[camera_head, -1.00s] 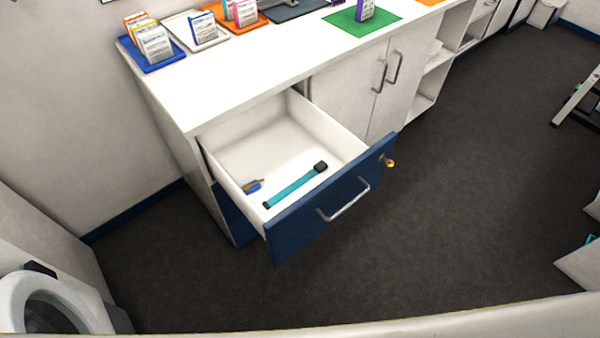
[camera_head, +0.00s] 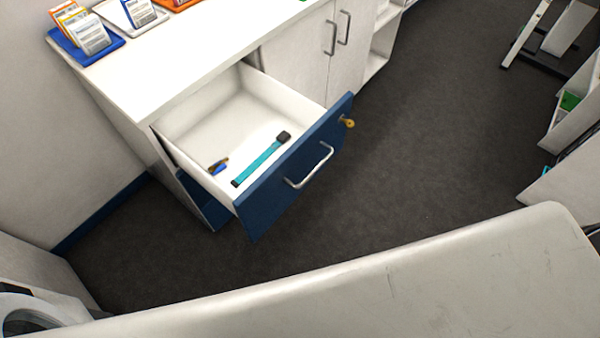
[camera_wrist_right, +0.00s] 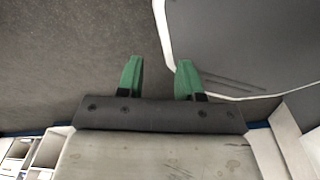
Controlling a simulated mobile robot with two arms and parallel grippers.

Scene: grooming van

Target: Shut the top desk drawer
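The top desk drawer (camera_head: 290,180) stands pulled well out of the white desk (camera_head: 190,66). It has a dark blue front with a silver bar handle (camera_head: 311,168) and a brass-coloured key (camera_head: 347,122) near its far end. Inside lie a teal strap with a dark end (camera_head: 261,160) and a small blue and yellow item (camera_head: 218,166). My right gripper (camera_wrist_right: 158,70) shows in the right wrist view, its two green fingers apart with nothing between them. Neither gripper shows in the head view, so their distance from the drawer cannot be told.
Blue (camera_head: 83,50) and white (camera_head: 128,20) trays with upright packets stand on the desktop. Closed cabinet doors (camera_head: 335,45) adjoin the drawer. Dark floor (camera_head: 430,130) is clear in front of it. A white-legged stand (camera_head: 525,35) is at the upper right.

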